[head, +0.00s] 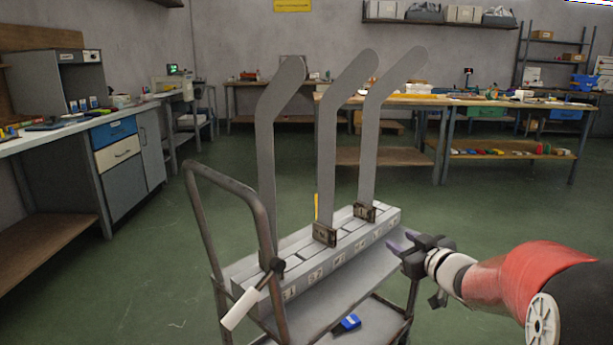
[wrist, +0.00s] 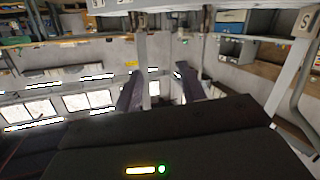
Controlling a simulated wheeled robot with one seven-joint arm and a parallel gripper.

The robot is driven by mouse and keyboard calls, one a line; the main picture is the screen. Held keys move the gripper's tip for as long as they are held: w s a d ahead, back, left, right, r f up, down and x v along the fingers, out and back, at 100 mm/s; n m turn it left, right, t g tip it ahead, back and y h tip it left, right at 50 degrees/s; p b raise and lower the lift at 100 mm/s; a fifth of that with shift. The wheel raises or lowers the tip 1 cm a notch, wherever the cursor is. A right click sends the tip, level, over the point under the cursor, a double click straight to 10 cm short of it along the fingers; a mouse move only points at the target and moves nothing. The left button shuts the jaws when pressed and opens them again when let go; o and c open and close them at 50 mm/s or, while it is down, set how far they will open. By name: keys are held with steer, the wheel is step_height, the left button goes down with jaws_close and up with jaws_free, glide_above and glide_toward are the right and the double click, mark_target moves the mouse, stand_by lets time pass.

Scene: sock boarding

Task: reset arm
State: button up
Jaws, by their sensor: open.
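My gripper (head: 402,243) is at the right side of the cart in the head view, close to the right end of the slotted base. Its two purple-grey fingers are apart and nothing shows between them; they also show in the wrist view (wrist: 158,92). Three grey sock boards, a left one (head: 266,150), a middle one (head: 327,150) and a right one (head: 370,140), stand upright in the pale slotted base (head: 300,285). The base lies on the grey cart (head: 385,285) and bears labels along its front.
A white-ended handle (head: 240,308) hangs at the cart's left frame. A blue object (head: 347,322) lies on the lower shelf. Workbenches stand left (head: 120,130) and at the back (head: 510,102). The green floor (head: 480,205) beyond the cart is clear.

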steer(key=s+d+r+m+g+h, duration=0.1)
steer(key=s+r+m+g+h, duration=0.15)
steer(key=s+m+h, duration=0.55)
steer(key=s+a+f+g+y, duration=0.1)
steer(key=s+a+f+g, duration=0.1)
steer(key=s, duration=0.6)
steer(key=s+a+f+n+g+y, duration=0.1)
steer(key=s+a+f+g, duration=0.1)
steer(key=s, duration=0.6)
steer(key=s+a+f+g, duration=0.2)
steer(key=s+a+g, duration=0.1)
steer(key=s, duration=0.6)
steer(key=shift+a+f+n+y, duration=0.3)
steer(key=shift+a+n+y, duration=0.05)
steer(key=shift+n+y, duration=0.05)
